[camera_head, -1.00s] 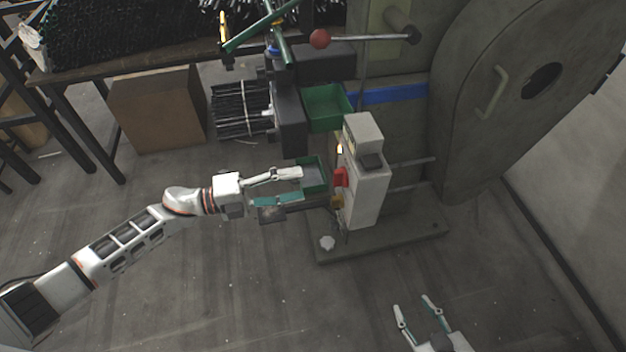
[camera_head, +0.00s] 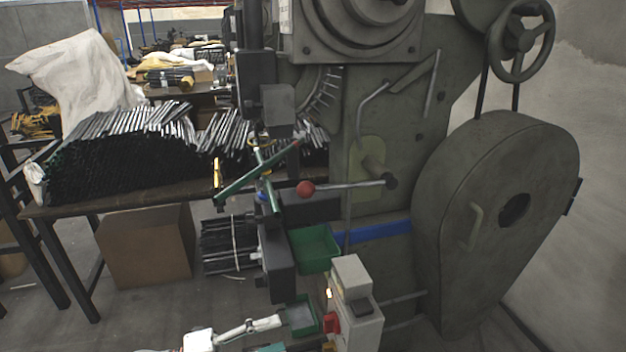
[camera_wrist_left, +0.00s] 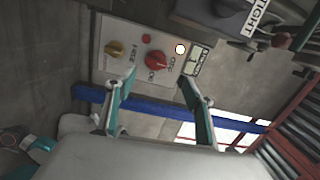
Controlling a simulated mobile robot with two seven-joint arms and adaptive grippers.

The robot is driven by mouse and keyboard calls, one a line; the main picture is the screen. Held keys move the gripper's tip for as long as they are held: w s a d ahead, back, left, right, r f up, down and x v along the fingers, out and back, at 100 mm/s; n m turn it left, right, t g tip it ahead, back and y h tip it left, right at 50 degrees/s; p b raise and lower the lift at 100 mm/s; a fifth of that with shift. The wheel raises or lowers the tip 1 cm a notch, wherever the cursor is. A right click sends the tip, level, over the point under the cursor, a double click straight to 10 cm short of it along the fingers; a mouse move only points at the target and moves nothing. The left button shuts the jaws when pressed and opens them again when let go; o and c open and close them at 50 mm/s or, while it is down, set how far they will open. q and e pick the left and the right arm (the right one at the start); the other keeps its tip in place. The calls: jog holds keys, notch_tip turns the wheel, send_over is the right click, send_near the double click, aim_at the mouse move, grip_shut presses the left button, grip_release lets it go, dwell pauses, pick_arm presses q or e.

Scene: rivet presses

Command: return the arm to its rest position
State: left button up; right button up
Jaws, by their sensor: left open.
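My left gripper (camera_head: 268,336) shows at the bottom edge of the head view, its lower parts cut off. It is left of the grey control box (camera_head: 362,332). In the left wrist view the two fingers of my left gripper (camera_wrist_left: 156,86) are spread apart with nothing between them. The control box panel (camera_wrist_left: 127,62) with its red knob (camera_wrist_left: 157,61) lies beyond the fingertips, and I cannot tell how far. My right gripper is not in the head view.
A large press (camera_head: 480,240) fills the right side. Green bins (camera_head: 316,250) and a red-ball lever (camera_head: 306,188) are at its front. A table with stacked black rods (camera_head: 110,165) and a cardboard box (camera_head: 147,246) stand at the left. Some floor (camera_head: 50,325) is bare at lower left.

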pick_arm(q)
jog(key=s+a+f+n+t+y+p, duration=0.1)
jog(key=s+a+f+n+y+p, duration=0.1)
jog(key=s+n, duration=0.5)
jog(key=s+a+f+n+t+y+p, duration=0.1)
jog(key=s+a+f+n+y+p, duration=0.2)
jog(key=s+n+y, duration=0.4)
jog(key=s+a+f+n+t+y+p, duration=0.1)
jog(key=s+a+f+n+y+p, duration=0.1)
jog(key=s+a+f+n+y, duration=0.2)
jog(key=s+f+n+y, duration=0.1)
jog(key=s+n, duration=0.2)
jog(key=n, duration=0.5)
jog(key=shift+s+a+f+n+t, duration=0.15)
jog(key=shift+s+f+n+t, duration=0.15)
jog(key=shift+s+f, duration=0.05)
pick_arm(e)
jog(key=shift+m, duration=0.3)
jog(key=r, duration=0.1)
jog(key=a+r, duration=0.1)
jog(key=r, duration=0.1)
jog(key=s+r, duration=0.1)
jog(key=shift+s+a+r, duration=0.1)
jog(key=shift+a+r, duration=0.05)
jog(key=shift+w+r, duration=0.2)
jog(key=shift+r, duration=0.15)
